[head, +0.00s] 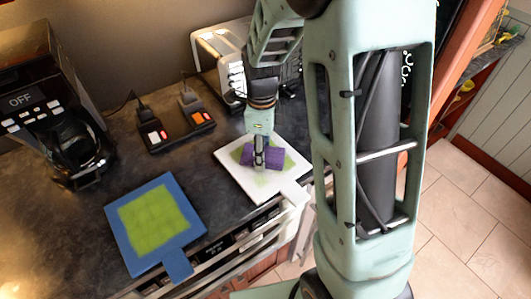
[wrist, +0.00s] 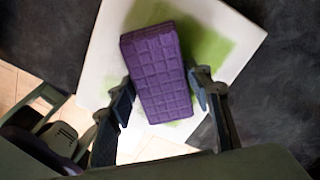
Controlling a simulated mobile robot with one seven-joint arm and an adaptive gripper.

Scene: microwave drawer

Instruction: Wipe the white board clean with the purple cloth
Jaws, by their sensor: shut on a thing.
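The white board (head: 235,180) lies on the dark counter near its front edge, its handle toward the front. Green smears show on it around the cloth, and a green patch (wrist: 207,48) shows in the wrist view. The purple cloth (head: 273,158) is a thick quilted block over the middle of the board. My gripper (head: 260,155) points down with its fingers shut on the cloth; in the wrist view the fingers (wrist: 160,95) are on both sides of it. Whether the cloth touches the board cannot be told. The board under the cloth is hidden.
A blue board (head: 195,235) with a green square lies to the left on the counter. A coffee maker (head: 60,110) stands at the far left.

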